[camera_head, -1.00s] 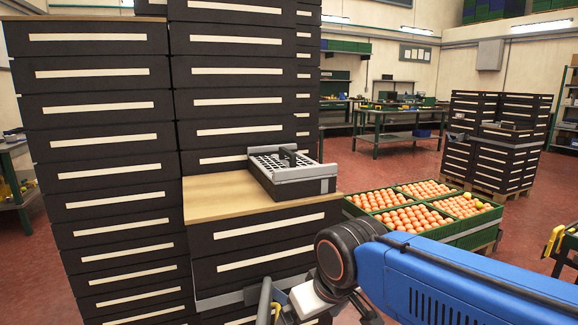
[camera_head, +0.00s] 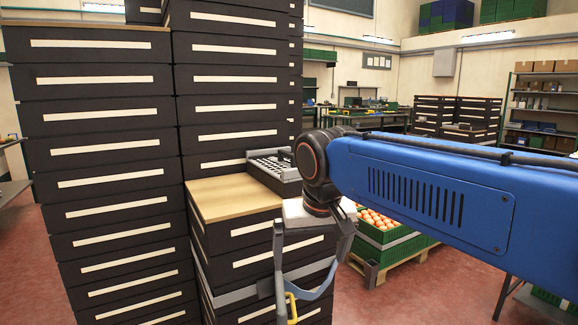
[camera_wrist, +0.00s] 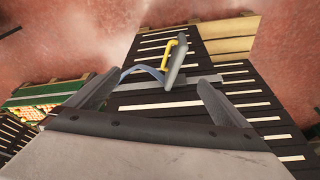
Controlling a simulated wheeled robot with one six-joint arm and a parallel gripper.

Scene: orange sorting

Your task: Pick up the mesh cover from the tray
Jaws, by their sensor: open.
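The mesh cover (camera_head: 267,164) is a pale grid in a grey frame. It lies on a dark tray (camera_head: 283,186) at the back right of a wood-topped stack. My arm hides its right part in the head view, and the wrist view does not show it. My gripper (camera_head: 310,285) hangs in front of the stack, pointing down, apart from the cover and lower than it. Its two grey fingers stand apart with nothing held; in the wrist view my gripper (camera_wrist: 160,80) also shows spread fingers.
The wooden top (camera_head: 222,198) is bare left of the tray. Tall dark crate stacks (camera_head: 105,182) stand at the left and behind. A green crate of orange fruit (camera_head: 378,240) stands beyond the arm. A blue and yellow part (camera_wrist: 175,62) shows beyond the fingers.

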